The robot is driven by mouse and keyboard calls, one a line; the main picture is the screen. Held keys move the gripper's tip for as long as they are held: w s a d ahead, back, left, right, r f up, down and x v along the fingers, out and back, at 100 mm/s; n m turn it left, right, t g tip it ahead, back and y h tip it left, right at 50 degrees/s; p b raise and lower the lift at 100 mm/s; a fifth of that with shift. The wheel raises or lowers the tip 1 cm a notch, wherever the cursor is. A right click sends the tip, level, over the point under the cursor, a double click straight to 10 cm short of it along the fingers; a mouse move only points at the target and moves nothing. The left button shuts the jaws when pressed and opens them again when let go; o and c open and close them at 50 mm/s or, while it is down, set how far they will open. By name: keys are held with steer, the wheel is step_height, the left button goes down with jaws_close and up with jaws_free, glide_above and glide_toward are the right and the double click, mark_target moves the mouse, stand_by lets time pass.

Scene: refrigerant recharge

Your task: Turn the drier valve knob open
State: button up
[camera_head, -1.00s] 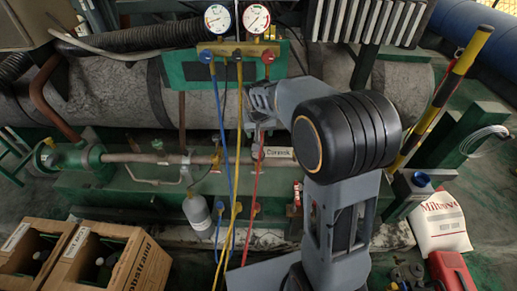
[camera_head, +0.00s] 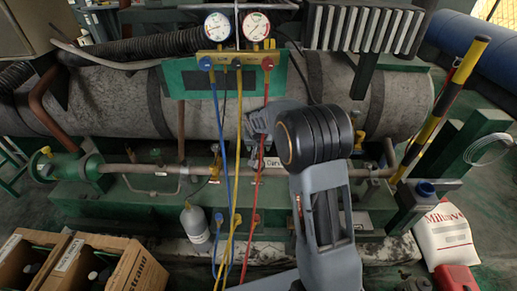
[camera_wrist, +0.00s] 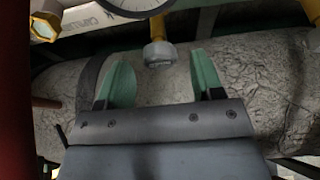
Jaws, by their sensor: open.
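In the wrist view, a yellow stem with a pale round cap (camera_wrist: 160,54) shows straight ahead, between the two green fingers of my open, empty gripper (camera_wrist: 160,62). Whether this is the drier valve knob, I cannot tell. A yellow hexagonal fitting (camera_wrist: 43,27) is at the upper left, and part of a round dial (camera_wrist: 138,6) is at the top. In the head view, a yellow valve part (camera_head: 359,138) shows right of my arm, and another yellow fitting (camera_head: 216,150) is on the pipe left of it. My gripper's fingers are largely hidden there behind my arm.
Blue, yellow and red hoses (camera_head: 217,115) hang from the gauge manifold (camera_head: 237,60) left of my wrist. A large grey tank (camera_head: 120,100) lies behind the copper pipe (camera_head: 140,168). A white bottle (camera_head: 195,223), cardboard boxes (camera_head: 122,265) and a striped post (camera_head: 452,95) stand around.

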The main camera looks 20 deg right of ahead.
steer(key=shift+w+d+f, duration=0.1)
steer(key=shift+w+f, duration=0.15)
steer(key=shift+f, duration=0.3)
steer(key=c, duration=0.9)
